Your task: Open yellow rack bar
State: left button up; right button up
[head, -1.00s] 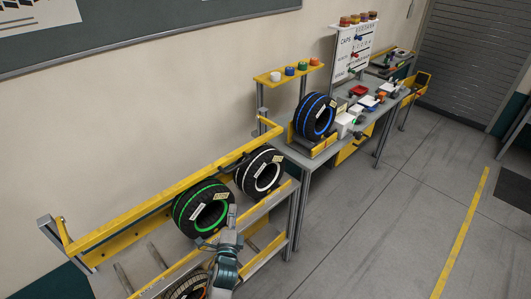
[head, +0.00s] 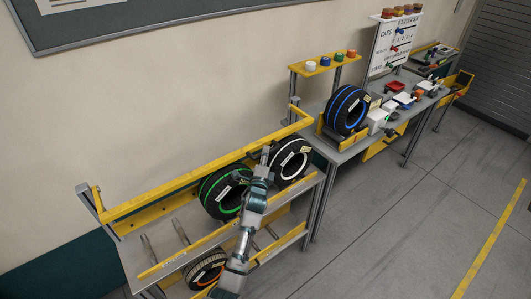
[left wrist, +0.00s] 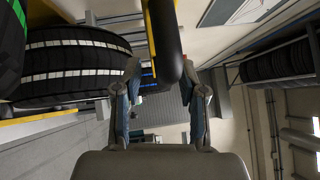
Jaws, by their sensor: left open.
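The yellow rack bar (head: 170,186) runs along the front of the tyre rack at upper level, above the tyres, in the head view. My left gripper (head: 265,152) is at the bar's right half, between the green-ringed tyre (head: 219,194) and the white-ringed tyre (head: 291,161). In the left wrist view a dark rounded handle (left wrist: 166,40) with a yellow strip reaches down between the fingertips of my open left gripper (left wrist: 162,72). I cannot tell whether the fingers touch it. The handle is hidden by the gripper in the head view. My right gripper is not in view.
An orange-ringed tyre (head: 206,270) lies on the lower shelf. A workbench (head: 335,151) with a blue-ringed tyre (head: 346,109) stands to the right. The wall is close behind the rack. The floor (head: 410,220) at the right is clear.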

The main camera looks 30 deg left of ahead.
pick_arm(q)
jog(key=shift+w+d+r, duration=0.1)
jog(key=shift+w+r, duration=0.05)
jog(key=shift+w, duration=0.5)
jog(key=shift+d+r, duration=0.1)
jog(key=shift+d, duration=0.2)
jog(key=shift+a, duration=0.3)
grip_shut()
